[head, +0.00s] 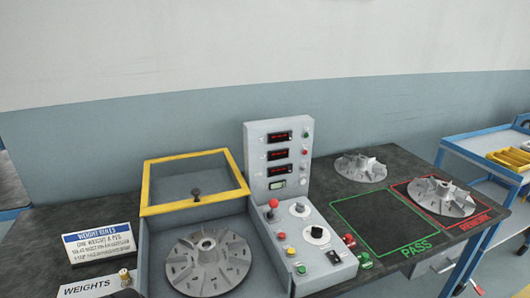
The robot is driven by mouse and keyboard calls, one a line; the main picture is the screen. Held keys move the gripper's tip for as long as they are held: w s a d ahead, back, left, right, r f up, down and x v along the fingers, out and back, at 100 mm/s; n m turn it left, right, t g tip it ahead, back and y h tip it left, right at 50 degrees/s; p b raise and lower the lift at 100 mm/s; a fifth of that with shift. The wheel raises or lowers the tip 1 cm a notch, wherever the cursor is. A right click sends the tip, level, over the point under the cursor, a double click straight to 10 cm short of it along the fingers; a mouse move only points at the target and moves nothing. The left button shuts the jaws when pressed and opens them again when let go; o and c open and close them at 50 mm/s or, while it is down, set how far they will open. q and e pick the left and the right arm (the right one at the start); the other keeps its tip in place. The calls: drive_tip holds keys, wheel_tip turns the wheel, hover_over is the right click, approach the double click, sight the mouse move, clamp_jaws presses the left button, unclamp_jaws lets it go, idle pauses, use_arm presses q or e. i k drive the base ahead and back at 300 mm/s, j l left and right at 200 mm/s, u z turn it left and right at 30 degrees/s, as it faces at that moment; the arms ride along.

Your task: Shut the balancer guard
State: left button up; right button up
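The guard is open. A grey bladed impeller (207,262) lies uncovered in the housing, in front of the guard. I cannot tell from this view whether the guard slides or hinges. Neither of my grippers can be made out in the head view.
A control panel (280,155) with red displays and a console with knobs stand right of the housing. Further right are a grey impeller (361,167), an empty green PASS outline (385,222) and another impeller (441,195) in the red area. A blue-white sign (99,242) stands left.

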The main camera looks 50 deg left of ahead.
sight(145, 211)
drive_tip(key=u, duration=2.05)
